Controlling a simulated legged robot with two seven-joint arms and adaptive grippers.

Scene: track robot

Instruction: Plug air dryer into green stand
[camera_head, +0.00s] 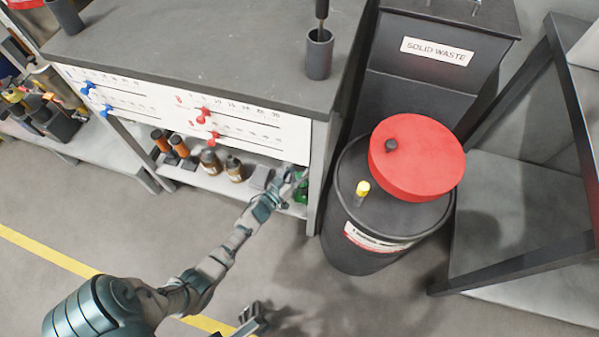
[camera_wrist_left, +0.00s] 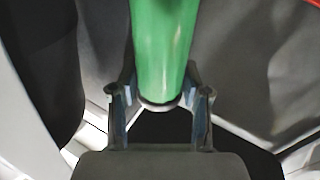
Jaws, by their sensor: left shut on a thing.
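A green cylinder (camera_wrist_left: 164,45), which looks like the air dryer, sits between the fingers of my left gripper (camera_wrist_left: 160,103) in the left wrist view. The gripper is shut on it, near its rounded lower end. In the head view my left gripper (camera_head: 288,182) reaches to the right end of the low shelf, and some green (camera_head: 302,190) shows just beside it. I cannot tell a separate green stand from the cylinder there; the gripper covers part of the spot. My right gripper (camera_head: 254,318) shows only in part at the bottom edge, and its finger opening is unclear.
The shelf (camera_head: 215,182) holds orange-topped items (camera_head: 160,140), brown bottles (camera_head: 209,161) and a grey block (camera_head: 260,178). The bench leg (camera_head: 318,180) stands right of the gripper. A black waste drum (camera_head: 350,245) with a red lid (camera_head: 425,160) is further right. Floor in front is clear.

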